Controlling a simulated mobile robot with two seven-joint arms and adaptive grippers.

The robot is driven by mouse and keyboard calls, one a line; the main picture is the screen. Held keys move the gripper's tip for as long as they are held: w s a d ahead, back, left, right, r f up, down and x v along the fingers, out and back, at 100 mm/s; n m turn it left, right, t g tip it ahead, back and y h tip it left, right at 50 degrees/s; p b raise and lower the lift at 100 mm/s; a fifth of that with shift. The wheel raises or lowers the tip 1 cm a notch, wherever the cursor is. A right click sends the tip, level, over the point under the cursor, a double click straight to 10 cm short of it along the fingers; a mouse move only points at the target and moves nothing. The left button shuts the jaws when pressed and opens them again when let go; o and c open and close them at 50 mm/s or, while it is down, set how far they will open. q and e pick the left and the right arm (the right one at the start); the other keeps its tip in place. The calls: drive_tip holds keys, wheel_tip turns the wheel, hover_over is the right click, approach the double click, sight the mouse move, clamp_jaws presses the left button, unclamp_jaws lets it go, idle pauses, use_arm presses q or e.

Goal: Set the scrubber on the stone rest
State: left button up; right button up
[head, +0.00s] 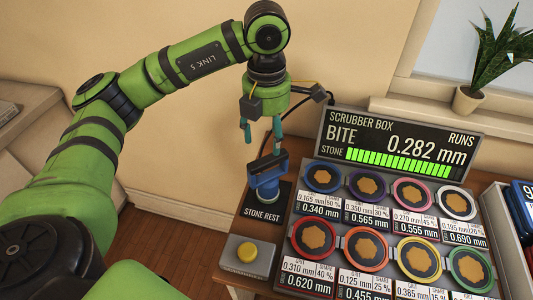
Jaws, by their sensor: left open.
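My left gripper (262,141) points down just above the scrubber. Its two teal fingers are spread apart with nothing between them. The right fingertip comes close to the top of the handle; I cannot tell whether it touches. My right gripper is out of view.
A grey box with a yellow button (247,254) sits in front of the rest. Several coloured round discs in a labelled rack (395,221) fill the table to the right. The scrubber box display (400,142) stands behind, reading 0.282 mm. A plant (490,62) stands on the ledge.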

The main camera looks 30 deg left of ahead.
use_arm(q)
wheel_tip(320, 180, up, 5)
drive_tip(key=shift+f, duration=0.1)
idle(0.6)
